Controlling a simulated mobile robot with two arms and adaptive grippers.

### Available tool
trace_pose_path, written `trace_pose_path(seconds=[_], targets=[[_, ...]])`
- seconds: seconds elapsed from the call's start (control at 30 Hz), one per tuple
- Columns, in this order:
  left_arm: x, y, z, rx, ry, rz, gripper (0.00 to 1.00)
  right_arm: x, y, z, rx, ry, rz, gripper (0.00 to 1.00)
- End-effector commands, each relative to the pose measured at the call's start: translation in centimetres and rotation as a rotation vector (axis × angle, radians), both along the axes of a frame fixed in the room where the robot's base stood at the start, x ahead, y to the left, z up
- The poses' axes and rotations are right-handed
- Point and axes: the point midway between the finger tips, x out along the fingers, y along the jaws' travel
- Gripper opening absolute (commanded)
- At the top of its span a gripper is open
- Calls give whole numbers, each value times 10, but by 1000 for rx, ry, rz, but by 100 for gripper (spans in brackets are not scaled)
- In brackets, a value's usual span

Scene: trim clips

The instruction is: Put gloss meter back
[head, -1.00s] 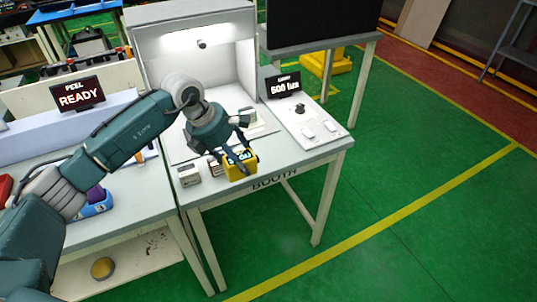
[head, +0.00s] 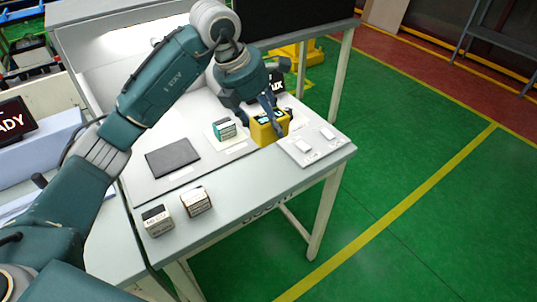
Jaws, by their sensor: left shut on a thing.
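The gloss meter appears to be the yellow box-shaped device (head: 268,131) with a small display on top. My left gripper (head: 266,110) is shut on it from above. It is over the right part of the booth table (head: 245,192), next to the white panel. I cannot tell whether its underside touches the surface. My right gripper is not in view.
A teal-and-white block (head: 224,129) stands on a pale sheet left of the meter. A dark flat plate (head: 172,157) lies further left. Two small labelled boxes (head: 157,220) (head: 196,201) stand near the front edge. A white panel (head: 312,146) with light pads lies right.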

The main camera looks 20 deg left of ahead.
Motion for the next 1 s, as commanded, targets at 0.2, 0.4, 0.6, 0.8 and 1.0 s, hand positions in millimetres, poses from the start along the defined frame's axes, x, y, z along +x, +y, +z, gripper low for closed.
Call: trace_pose_path(seconds=[0.2, 0.4, 0.6, 0.8, 1.0], targets=[[-1, 0, -56, -1, 3, 0, 24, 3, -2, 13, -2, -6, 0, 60], [1, 0, -84, -1, -2, 0, 24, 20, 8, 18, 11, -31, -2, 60], [0, 0, -100, 0, 0, 0, 24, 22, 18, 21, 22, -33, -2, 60], [0, 1, -125, 0, -1, 0, 24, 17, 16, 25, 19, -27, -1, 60], [1, 1, -126, 0, -4, 0, 24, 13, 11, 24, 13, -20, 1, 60]])
